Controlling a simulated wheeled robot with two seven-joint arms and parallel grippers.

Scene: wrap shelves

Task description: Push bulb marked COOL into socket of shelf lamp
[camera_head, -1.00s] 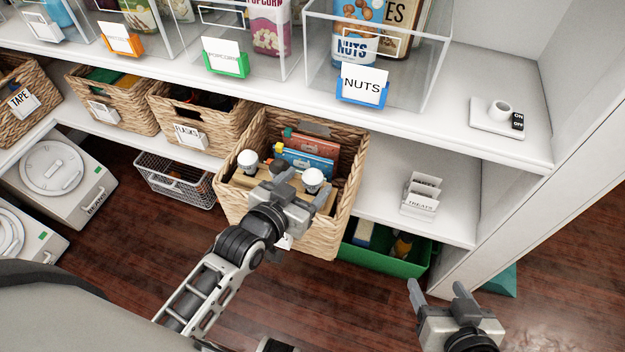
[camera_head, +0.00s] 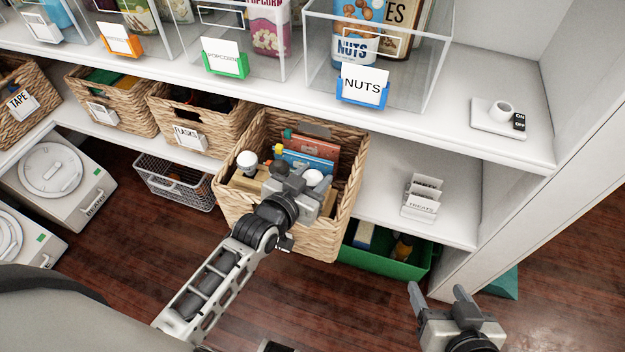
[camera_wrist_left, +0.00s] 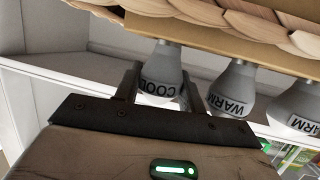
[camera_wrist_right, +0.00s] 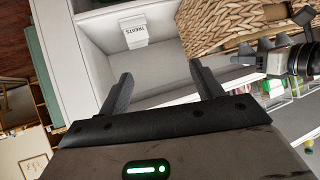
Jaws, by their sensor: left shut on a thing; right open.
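The bulb marked COOL (camera_wrist_left: 161,76) is grey in the left wrist view, between the fingers of my left gripper (camera_wrist_left: 158,88). In the head view that gripper (camera_head: 309,182) is at the woven basket's front right, shut on the bulb, whose white top (camera_head: 315,176) shows. The bulb still appears to be at the wooden holder in the basket. The shelf lamp (camera_head: 499,113) is a white base with a round upright socket and an ON/OFF switch, on the upper shelf at right. My right gripper (camera_head: 438,291) is open and empty, low at right.
The woven basket (camera_head: 342,205) also holds books and another white bulb (camera_head: 247,160). Two bulbs marked WARM (camera_wrist_left: 234,88) (camera_wrist_left: 296,106) show in the left wrist view. A clear NUTS bin (camera_head: 425,75) stands left of the lamp. The shelf around the lamp is clear.

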